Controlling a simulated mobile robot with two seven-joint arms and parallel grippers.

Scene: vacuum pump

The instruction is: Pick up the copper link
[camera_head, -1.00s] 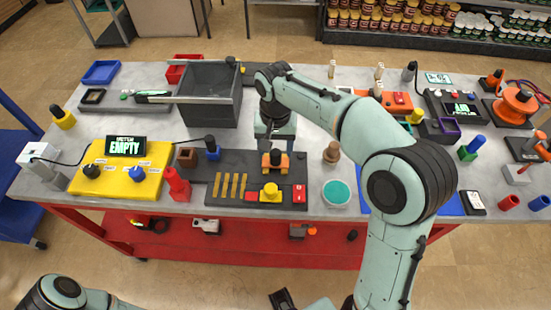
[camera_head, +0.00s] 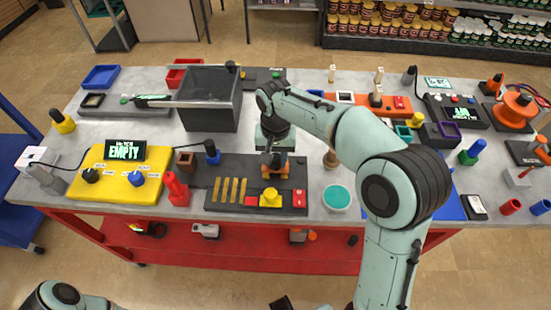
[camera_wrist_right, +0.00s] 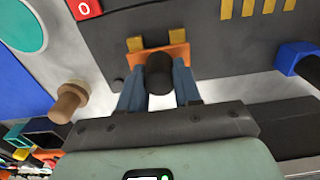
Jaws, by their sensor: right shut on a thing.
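The copper link is an orange bar with a black knob (camera_wrist_right: 160,70). In the head view its orange part (camera_head: 284,171) shows on the dark board (camera_head: 232,166), just under my right gripper (camera_head: 272,157). In the right wrist view, the two blue-grey fingers of that gripper (camera_wrist_right: 159,88) stand on either side of the black knob and are shut on it. Two small brass tabs (camera_wrist_right: 177,38) show just beyond the orange bar. I cannot tell whether the bar is clear of the board. My left gripper is not in view.
Yellow brass strips (camera_head: 233,189), a yellow knob (camera_head: 271,197) and a red switch (camera_head: 299,198) sit on the board's front. A brown peg (camera_head: 331,159) and a teal dish (camera_head: 337,196) stand to the right. A large grey bin (camera_head: 208,100) stands behind, left.

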